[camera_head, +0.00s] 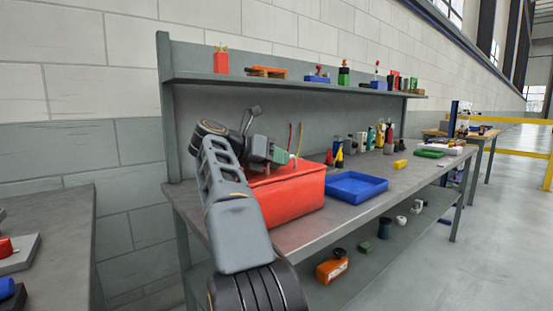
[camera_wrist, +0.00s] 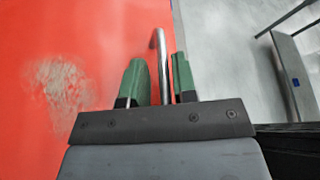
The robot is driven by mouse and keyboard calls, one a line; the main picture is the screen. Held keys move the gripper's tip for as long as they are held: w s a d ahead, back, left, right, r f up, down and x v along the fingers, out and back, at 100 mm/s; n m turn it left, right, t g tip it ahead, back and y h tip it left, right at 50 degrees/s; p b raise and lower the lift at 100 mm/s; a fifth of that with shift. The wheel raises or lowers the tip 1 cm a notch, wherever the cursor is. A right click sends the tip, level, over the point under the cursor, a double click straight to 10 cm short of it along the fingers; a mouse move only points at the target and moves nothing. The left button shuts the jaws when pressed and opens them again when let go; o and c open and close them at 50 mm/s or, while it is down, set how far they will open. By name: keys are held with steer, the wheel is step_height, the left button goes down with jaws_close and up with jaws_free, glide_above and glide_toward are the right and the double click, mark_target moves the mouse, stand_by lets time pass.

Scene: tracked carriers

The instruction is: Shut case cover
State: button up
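The red case (camera_head: 290,200) stands on the grey workbench, left of a blue tray. My gripper (camera_head: 279,156) is over the back left part of its top, and my arm hides the case's left side. In the wrist view, a flat red surface (camera_wrist: 110,40) with a pale scuffed patch fills the left half. A bent metal bar (camera_wrist: 160,60) rises between my gripper's two green fingers (camera_wrist: 160,82). The fingers are apart, with a narrow gap on each side of the bar. I cannot tell how far the cover stands open.
The blue tray (camera_head: 356,187) stands right beside the case. Bottles and small items line the back of the bench, with a yellow block (camera_head: 400,164) further right. A shelf (camera_head: 290,82) with several objects runs above. Another grey bench (camera_head: 60,215) is at left; open floor lies right.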

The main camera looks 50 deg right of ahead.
steer(key=shift+o, duration=0.7)
steer(key=shift+r, duration=0.1)
steer(key=shift+w+a+r, duration=0.1)
steer(key=shift+a+r, duration=0.05)
steer(key=shift+a, duration=0.05)
steer(key=p+v, duration=0.5)
steer(key=v, duration=0.8)
steer(key=shift+w+a, duration=0.1)
steer(key=shift+a, duration=0.05)
